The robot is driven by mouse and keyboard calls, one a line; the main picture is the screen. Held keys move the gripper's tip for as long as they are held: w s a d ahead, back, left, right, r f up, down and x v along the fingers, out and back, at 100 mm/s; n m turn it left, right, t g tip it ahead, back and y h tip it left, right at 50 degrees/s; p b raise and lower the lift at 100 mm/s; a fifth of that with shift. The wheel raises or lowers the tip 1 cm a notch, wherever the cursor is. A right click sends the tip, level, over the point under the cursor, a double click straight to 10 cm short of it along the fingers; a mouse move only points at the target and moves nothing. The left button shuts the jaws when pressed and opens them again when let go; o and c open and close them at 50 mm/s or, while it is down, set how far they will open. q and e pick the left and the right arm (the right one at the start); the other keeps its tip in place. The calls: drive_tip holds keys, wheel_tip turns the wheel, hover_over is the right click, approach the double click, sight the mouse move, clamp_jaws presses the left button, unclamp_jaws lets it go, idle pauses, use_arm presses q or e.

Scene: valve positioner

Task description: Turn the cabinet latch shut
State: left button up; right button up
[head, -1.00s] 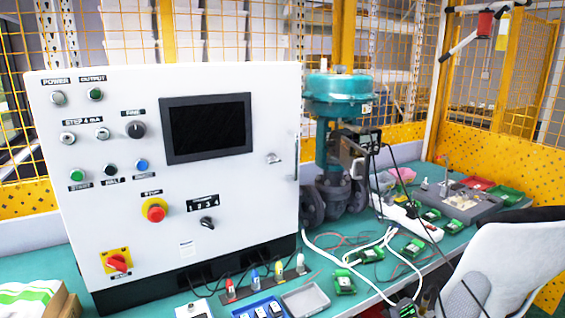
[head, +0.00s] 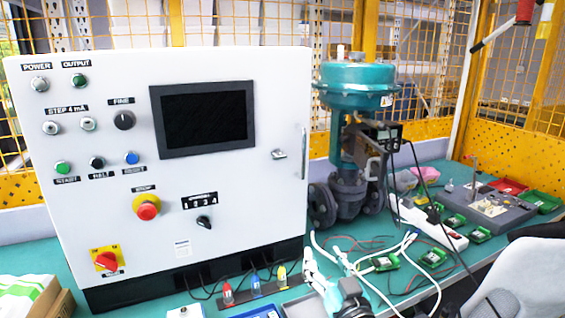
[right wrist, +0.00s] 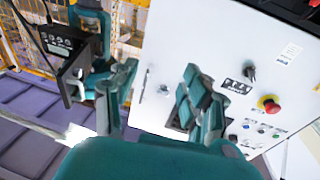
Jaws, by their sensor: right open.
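The white control cabinet (head: 110,150) stands on the bench with its front facing me. Its latch (head: 279,154) is a small silver lever near the door's right edge, to the right of the dark screen; it looks roughly horizontal. My right gripper (head: 321,254) is teal and open, low and to the right of the latch, clearly apart from it. In the right wrist view its two spread fingers (right wrist: 158,75) have nothing between them, and the small latch (right wrist: 163,89) shows on the white panel beyond. The left gripper is out of view.
The teal valve actuator (head: 355,88) stands just right of the cabinet. White cables (head: 385,255), green terminal blocks (head: 433,257) and a power strip (head: 430,225) lie to the right. Colored connectors (head: 254,283) stand in front. The space before the latch is clear.

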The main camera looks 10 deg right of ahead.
wheel_tip(320, 180, up, 9)
drive_tip(key=w+a+n+t+y, duration=0.2)
drive_tip(key=t+y, duration=0.1)
drive_tip(key=y, duration=0.1)
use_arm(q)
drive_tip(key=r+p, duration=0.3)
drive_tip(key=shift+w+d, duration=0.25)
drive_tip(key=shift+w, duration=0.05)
use_arm(e)
approach(278, 156)
drive_tip(key=x, duration=0.8)
drive_tip(key=shift+w+d+f, duration=0.15)
drive_tip(key=shift+w+f, duration=0.05)
drive_tip(key=shift+w, duration=0.2)
drive_tip(key=shift+c, duration=0.4)
drive_tip(key=c, duration=0.8)
